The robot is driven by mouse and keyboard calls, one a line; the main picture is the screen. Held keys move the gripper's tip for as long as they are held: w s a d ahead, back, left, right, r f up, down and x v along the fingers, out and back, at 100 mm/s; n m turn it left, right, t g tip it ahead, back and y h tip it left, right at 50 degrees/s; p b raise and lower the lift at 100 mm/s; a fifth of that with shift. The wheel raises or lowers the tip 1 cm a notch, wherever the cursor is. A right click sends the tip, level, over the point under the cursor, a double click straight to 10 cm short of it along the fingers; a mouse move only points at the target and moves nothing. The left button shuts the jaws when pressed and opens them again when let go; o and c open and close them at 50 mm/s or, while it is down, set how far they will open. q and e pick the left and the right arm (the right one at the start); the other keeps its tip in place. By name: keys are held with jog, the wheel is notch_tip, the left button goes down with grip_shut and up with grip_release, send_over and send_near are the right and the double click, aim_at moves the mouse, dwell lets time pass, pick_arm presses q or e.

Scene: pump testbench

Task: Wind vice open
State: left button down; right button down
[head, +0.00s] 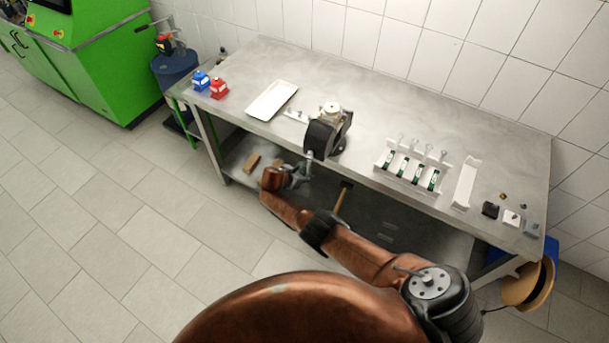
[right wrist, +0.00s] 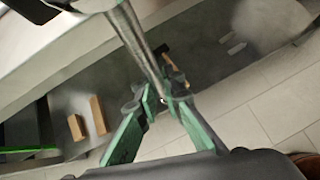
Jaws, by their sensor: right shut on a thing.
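The dark vice (head: 322,137) stands at the front edge of the steel workbench, with a pale metal part (head: 331,112) at its top. My right gripper (head: 306,170) is just below and in front of the vice, beyond the bench's front edge. In the right wrist view, a metal bar (right wrist: 142,45), apparently the vice handle, runs down from the top to the green fingers (right wrist: 168,98). The fingers are shut on this bar near its lower end. The exact contact is partly hidden by the fingers. My left gripper is in neither view.
The workbench (head: 380,110) carries a white tray (head: 271,100), blue (head: 201,81) and red (head: 219,89) items, and a white rack (head: 413,168). Brown blocks (right wrist: 97,115) and a hammer-like tool (head: 343,198) lie on the lower shelf. Open floor is at the left.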

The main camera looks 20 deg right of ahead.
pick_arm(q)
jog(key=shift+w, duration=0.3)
pick_arm(e)
jog(key=shift+w+d+r, duration=0.1)
jog(key=shift+d+r, duration=0.2)
jog(key=shift+d, duration=0.25)
jog(key=c, duration=2.4)
grip_release()
jog(key=shift+o, duration=0.7)
jog(key=shift+d+f, duration=0.15)
jog(key=shift+f, duration=0.05)
jog(key=shift+o, duration=1.2)
jog(key=shift+w+f, duration=0.1)
jog(key=shift+s+a+r, duration=0.15)
jog(key=shift+a+r, duration=0.05)
jog(key=shift+a, duration=0.25)
jog(key=shift+s+a+r, duration=0.15)
jog(key=shift+a+r, duration=0.05)
jog(key=shift+a, duration=0.2)
jog(key=v, duration=1)
jog(key=shift+a+r, duration=0.25)
jog(key=shift+r, duration=0.1)
